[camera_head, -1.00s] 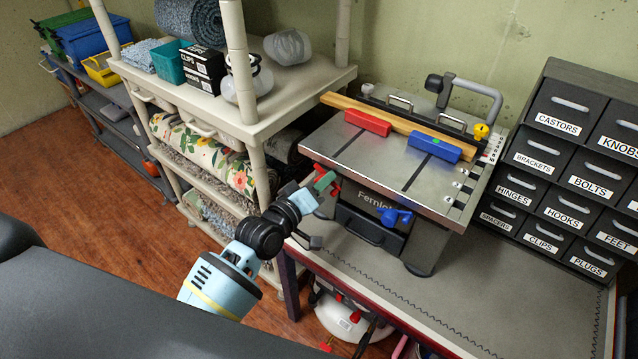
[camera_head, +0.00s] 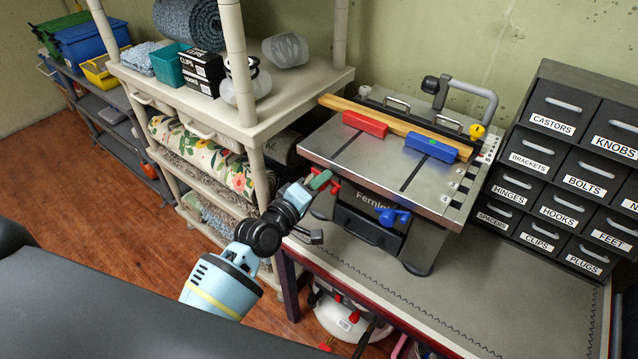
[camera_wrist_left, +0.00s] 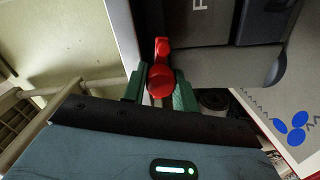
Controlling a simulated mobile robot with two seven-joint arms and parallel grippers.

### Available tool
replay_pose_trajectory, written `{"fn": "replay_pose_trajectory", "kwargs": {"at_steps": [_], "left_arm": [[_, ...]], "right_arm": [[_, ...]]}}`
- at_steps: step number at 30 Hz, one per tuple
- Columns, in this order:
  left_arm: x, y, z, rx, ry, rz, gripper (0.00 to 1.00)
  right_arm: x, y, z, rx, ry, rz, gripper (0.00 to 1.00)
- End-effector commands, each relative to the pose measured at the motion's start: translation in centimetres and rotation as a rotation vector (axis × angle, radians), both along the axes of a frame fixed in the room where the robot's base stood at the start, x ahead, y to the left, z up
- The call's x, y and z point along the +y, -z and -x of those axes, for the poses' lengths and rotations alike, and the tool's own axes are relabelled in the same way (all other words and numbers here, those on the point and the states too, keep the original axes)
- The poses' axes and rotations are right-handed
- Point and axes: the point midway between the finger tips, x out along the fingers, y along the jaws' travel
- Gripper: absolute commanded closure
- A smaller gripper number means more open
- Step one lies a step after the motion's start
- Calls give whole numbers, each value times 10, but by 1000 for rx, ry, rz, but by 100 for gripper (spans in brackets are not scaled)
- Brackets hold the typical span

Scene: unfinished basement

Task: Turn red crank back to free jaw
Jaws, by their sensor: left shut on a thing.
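The bench machine (camera_head: 390,160) stands on the workbench, with a red jaw block (camera_head: 365,123) and a blue jaw block (camera_head: 431,147) on its top against a wooden strip (camera_head: 400,123). The red crank (camera_head: 335,190) is on the left of its front, and a blue crank (camera_head: 393,216) is farther right. My left gripper (camera_head: 320,182) is at the red crank. In the left wrist view the green fingers (camera_wrist_left: 160,92) are shut on the red crank (camera_wrist_left: 160,70), one finger on each side. My right gripper is not in view.
A cream shelf (camera_head: 255,130) with cloths and boxes stands close to the left of my arm. A dark drawer cabinet (camera_head: 560,170) stands to the right. The workbench top (camera_head: 480,285) is clear in front of the machine.

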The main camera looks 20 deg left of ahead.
Motion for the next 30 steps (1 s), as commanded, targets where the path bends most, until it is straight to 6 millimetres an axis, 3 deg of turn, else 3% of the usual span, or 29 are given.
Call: {"fn": "replay_pose_trajectory", "kwargs": {"at_steps": [4,5,9,20,30], "left_arm": [[-1,1,0,1,1,0,94],[-1,1,0,1,1,0,69],[0,0,0,1,1,-1,50],[1,1,4,1,1,-1,50],[17,0,46,4,1,-3,50]], "right_arm": [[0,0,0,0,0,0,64],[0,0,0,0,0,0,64],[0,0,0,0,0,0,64],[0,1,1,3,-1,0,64],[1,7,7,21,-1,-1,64]]}}
